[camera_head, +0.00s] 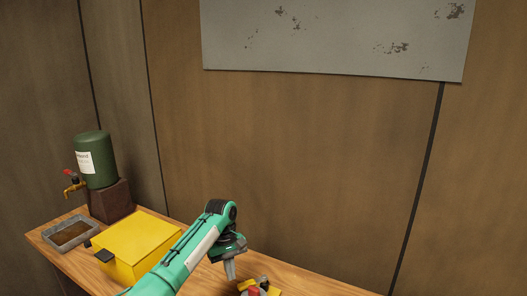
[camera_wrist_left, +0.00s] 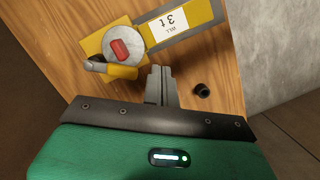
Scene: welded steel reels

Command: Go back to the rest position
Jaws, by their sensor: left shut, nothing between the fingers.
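My left gripper (camera_head: 230,270) hangs over the wooden bench in the head view, at the end of my green arm coming in from the left. Its fingers point down, shut and empty. In the left wrist view the gripper (camera_wrist_left: 161,72) sits beside a yellow and grey device (camera_wrist_left: 110,45) with a red knob (camera_wrist_left: 119,49) and a label reading "3 t". I cannot tell whether the fingers touch it. The same device (camera_head: 260,288) shows in the head view, cut by the bottom edge. My right gripper is not in view.
A yellow box (camera_head: 135,240) stands on the wooden bench (camera_head: 310,283), left of my arm. Behind it are a green tank with a tap (camera_head: 95,160) and a grey tray (camera_head: 70,233). A small black part (camera_wrist_left: 202,90) lies near the device. The wall (camera_head: 290,150) rises behind the bench.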

